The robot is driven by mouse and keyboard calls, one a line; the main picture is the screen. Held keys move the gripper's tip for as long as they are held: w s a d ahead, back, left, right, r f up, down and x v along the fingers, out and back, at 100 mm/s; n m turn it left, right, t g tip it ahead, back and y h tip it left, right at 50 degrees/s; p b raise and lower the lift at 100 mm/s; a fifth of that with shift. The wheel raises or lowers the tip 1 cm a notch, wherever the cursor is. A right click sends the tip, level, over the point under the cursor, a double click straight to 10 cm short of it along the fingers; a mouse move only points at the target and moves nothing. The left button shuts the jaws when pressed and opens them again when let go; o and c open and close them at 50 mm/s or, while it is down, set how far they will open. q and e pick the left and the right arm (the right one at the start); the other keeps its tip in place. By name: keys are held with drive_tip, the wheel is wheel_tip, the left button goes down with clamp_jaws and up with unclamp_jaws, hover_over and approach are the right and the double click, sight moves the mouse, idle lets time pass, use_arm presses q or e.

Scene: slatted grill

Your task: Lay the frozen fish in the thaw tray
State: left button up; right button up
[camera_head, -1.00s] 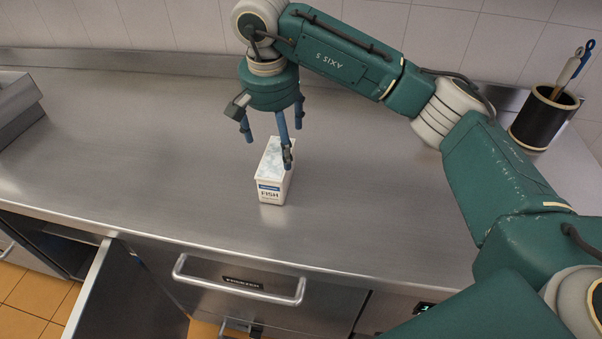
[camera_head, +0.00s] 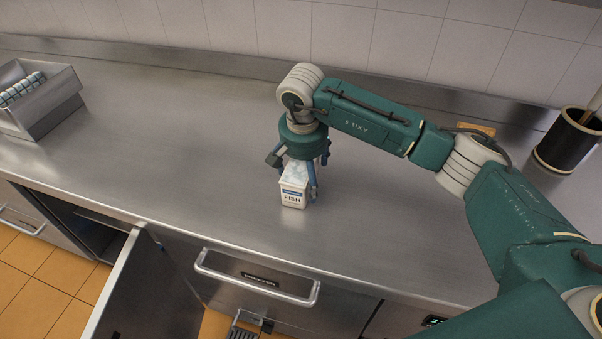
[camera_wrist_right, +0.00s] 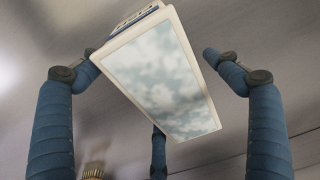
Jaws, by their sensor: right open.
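The frozen fish is a white box (camera_head: 293,196) with a blue label reading FISH and a frosty top. It stands upright on the steel counter. My right gripper (camera_head: 300,182) is lowered over it, with its blue fingers around the box. In the right wrist view the frosted top of the fish box (camera_wrist_right: 160,80) lies between the spread fingers of my right gripper (camera_wrist_right: 155,85), which is open; a gap shows on the right side. My left gripper is not in view. I cannot make out a tray that is surely the thaw tray.
A steel bin (camera_head: 45,115) with striped rolls stands at the left on the counter (camera_head: 160,140). A black pot (camera_head: 568,140) with utensils stands at the right. Below the counter edge are a drawer handle (camera_head: 255,290) and an open cabinet door (camera_head: 125,290). Counter space between bin and box is clear.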

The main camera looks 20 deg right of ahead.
drive_tip(key=shift+r, duration=0.1)
drive_tip(key=c, duration=2)
drive_tip(key=shift+w+r, duration=0.1)
drive_tip(key=shift+r, duration=0.3)
wheel_tip(320, 180, up, 18)
drive_tip(key=b, duration=0.4)
drive_tip(key=s+f+n, duration=0.3)
drive_tip(key=s+f, duration=0.1)
drive_tip(key=s, duration=0.4)
drive_tip(key=s+f+n+y, duration=0.1)
drive_tip(key=s+f+n, duration=0.2)
drive_tip(key=s, duration=0.6)
wheel_tip(320, 180, down, 3)
drive_tip(key=shift+d+r+n, duration=0.2)
drive_tip(key=shift+d+n, duration=0.15)
drive_tip(key=shift+n, duration=0.05)
drive_tip(key=shift+r, duration=0.1)
